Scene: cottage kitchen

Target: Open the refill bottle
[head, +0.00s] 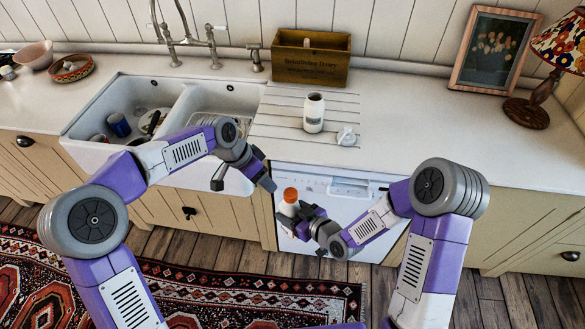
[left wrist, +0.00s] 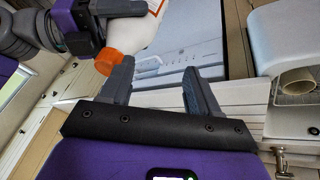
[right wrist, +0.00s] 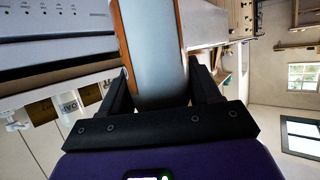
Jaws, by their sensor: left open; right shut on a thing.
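The refill bottle is white with an orange cap (head: 290,194). My right gripper (head: 296,224) is shut on the bottle's body, holding it in the air in front of the counter, cap upward. In the right wrist view the pale bottle (right wrist: 155,60) fills the space between the fingers. My left gripper (head: 243,183) is open and empty, just left of and slightly above the cap. In the left wrist view the orange cap (left wrist: 108,62) and the white bottle (left wrist: 138,40) lie beyond the left finger, not between the fingers. The cap looks seated on the bottle.
On the counter stand a white labelled jar (head: 313,113), a small white item (head: 346,137) and a wooden box (head: 311,58). A double sink (head: 122,82) lies left, a lamp (head: 528,110) and framed picture (head: 496,50) right. The dishwasher front (head: 345,205) is behind the bottle.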

